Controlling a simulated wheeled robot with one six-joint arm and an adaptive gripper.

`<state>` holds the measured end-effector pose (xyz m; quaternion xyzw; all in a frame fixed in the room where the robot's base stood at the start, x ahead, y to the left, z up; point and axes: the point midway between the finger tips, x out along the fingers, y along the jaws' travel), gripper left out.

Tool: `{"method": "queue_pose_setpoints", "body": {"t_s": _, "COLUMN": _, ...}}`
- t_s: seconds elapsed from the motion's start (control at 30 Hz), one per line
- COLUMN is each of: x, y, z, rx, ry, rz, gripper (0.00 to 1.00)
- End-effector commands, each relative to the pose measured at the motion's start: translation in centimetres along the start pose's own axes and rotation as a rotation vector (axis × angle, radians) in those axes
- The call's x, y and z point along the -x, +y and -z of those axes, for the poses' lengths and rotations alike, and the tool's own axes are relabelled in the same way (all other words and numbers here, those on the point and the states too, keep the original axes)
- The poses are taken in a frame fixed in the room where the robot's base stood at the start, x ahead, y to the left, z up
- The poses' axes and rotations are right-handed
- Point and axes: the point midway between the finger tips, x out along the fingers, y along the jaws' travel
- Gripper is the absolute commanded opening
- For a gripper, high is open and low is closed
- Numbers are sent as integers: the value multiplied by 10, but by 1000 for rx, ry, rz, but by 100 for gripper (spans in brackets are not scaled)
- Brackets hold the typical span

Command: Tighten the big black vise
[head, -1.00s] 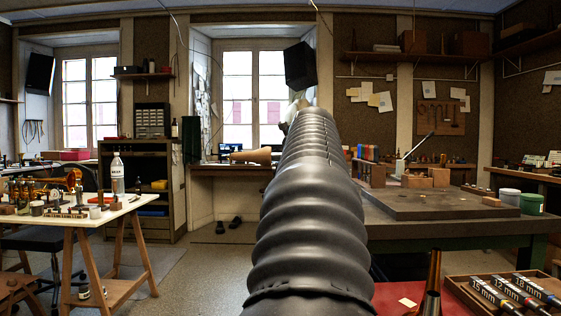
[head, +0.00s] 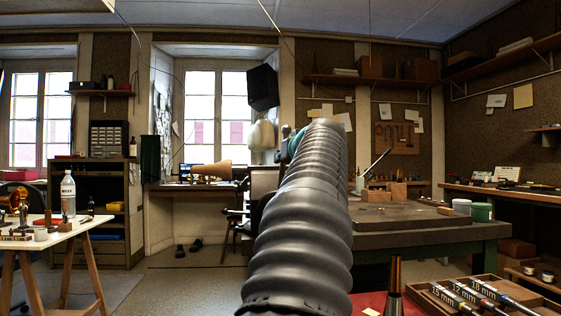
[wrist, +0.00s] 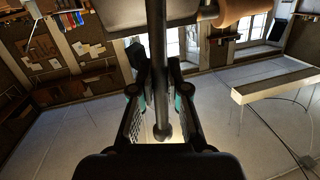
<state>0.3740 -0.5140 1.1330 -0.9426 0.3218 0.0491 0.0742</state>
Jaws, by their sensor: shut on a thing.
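The big vise (head: 262,181) shows left of my arm in the head view, a dark, greyish body partly covered by the arm. In the wrist view, its broad grey part (wrist: 120,14) fills the top. A dark handle bar (wrist: 157,50) runs down from it and ends in a ball knob (wrist: 161,131). My gripper (wrist: 158,80) has one finger on each side of the bar and is shut on it, with the knob on the palm side. In the head view my gripper is mostly hidden behind my arm. The jaws' gap cannot be seen.
A wooden horn-shaped form (head: 210,171) lies on the bench behind the vise. A heavy workbench (head: 400,232) stands right, with wooden blocks (head: 385,194). A white table (head: 50,238) with a bottle (head: 68,193) stands left. A tool tray (head: 470,298) is at front right. Floor between is free.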

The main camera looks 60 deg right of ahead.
Motion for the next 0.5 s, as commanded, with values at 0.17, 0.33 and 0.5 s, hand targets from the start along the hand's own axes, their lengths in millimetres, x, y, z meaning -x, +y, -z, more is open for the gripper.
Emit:
{"method": "queue_pose_setpoints", "body": {"t_s": 0.17, "x": -1, "y": 3, "z": -5, "rx": -5, "ry": -10, "rz": -1, "gripper": 0}}
{"method": "queue_pose_setpoints", "body": {"t_s": 0.33, "x": -1, "y": 3, "z": -5, "rx": -4, "ry": -11, "rz": -2, "gripper": 0}}
{"method": "queue_pose_setpoints", "body": {"t_s": 0.5, "x": -1, "y": 3, "z": -4, "rx": -4, "ry": -9, "rz": -1, "gripper": 40}}
